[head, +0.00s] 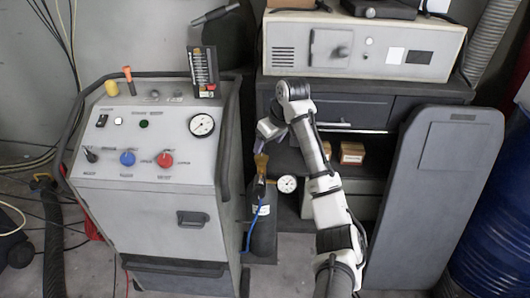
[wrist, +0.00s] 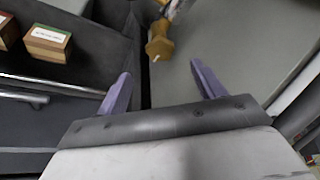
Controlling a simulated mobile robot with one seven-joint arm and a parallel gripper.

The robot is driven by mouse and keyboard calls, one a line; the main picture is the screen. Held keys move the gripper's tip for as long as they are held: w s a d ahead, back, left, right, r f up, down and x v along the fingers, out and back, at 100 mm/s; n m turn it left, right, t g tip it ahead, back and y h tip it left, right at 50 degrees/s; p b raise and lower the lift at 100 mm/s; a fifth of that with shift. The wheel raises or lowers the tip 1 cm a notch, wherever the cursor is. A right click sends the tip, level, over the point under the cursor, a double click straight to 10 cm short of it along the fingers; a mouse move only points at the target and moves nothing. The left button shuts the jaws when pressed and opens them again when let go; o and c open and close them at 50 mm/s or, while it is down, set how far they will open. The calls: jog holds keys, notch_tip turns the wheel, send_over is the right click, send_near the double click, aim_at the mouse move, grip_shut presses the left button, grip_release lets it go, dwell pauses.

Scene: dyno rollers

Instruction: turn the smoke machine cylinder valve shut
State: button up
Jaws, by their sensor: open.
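The dark gas cylinder (head: 262,235) stands upright against the right side of the grey smoke machine (head: 145,205). Its brass-coloured valve (head: 261,165) is on top, with a round white gauge (head: 287,184) to the right and a blue hose down its front. My gripper (head: 263,143) is just above the valve, small and partly hard to make out in the head view. In the wrist view my gripper (wrist: 160,68) is open, with two purple fingers spread apart and nothing between them. The valve (wrist: 159,45) shows beyond the fingertips, roughly centred between them; no contact is visible.
The dark cabinet (head: 400,104) stands behind my arm, with small boxes (head: 351,153) on its shelf and a beige unit (head: 364,50) on top. A grey panel (head: 440,205) and a blue drum (head: 497,225) stand at right. Hoses and cables lie at far left.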

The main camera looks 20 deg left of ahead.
jog(key=v, duration=0.6)
jog(key=shift+r, duration=0.3)
jog(key=shift+d, duration=0.1)
